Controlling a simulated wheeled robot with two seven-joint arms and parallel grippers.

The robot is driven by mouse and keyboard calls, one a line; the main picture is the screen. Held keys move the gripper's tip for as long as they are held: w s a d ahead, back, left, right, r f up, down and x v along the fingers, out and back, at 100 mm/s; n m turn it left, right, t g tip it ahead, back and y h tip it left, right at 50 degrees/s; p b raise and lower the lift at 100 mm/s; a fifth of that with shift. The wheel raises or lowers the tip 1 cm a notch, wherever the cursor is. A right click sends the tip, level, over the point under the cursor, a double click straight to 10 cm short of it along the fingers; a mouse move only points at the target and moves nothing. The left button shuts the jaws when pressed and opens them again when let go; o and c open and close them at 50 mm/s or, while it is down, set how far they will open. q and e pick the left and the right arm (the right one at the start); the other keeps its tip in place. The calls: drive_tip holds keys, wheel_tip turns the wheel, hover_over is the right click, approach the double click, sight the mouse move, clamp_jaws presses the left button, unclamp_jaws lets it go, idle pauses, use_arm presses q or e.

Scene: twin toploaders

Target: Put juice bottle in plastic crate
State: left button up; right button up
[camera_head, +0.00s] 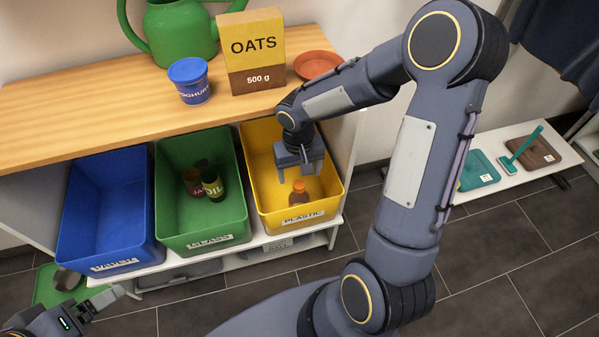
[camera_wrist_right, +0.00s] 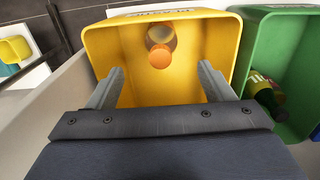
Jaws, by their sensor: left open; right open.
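The juice bottle (camera_head: 299,197), with an orange cap and a brownish body, stands in the yellow crate (camera_head: 330,196) near its front wall. In the right wrist view the bottle (camera_wrist_right: 160,35) appears beyond the fingertips, cap toward the camera. My right gripper (camera_head: 301,167) is open and empty over the yellow crate, just above and behind the bottle. Its two fingers also show in the right wrist view (camera_wrist_right: 161,72), with nothing between them. My left gripper (camera_head: 115,294) is at the bottom left, away from the crates.
A green crate (camera_head: 161,200) holds a dark bottle (camera_head: 212,184) and a jar (camera_head: 193,182). The blue crate (camera_head: 72,225) looks empty. The wooden shelf (camera_head: 110,105) above carries an oats box (camera_head: 252,50), yoghurt tub (camera_head: 189,82), orange dish (camera_head: 318,64) and green watering can (camera_head: 181,35).

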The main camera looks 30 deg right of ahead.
drive_tip(key=s+r+t+y, duration=0.1)
drive_tip(key=s+r, duration=0.3)
drive_tip(key=r, duration=0.3)
drive_tip(key=s+r+t, duration=0.1)
drive_tip(key=s+r, duration=0.2)
drive_tip(key=r, duration=0.3)
drive_tip(key=s+a+r+n+t+y, duration=0.1)
drive_tip(key=s+a+r+t+y, duration=0.2)
drive_tip(key=s, duration=0.7)
drive_tip(key=shift+a+r+t+p, duration=0.3)
drive_tip(key=shift+a+r+p, duration=0.2)
drive_tip(key=shift+a, duration=0.15)
drive_tip(key=shift+r, duration=0.1)
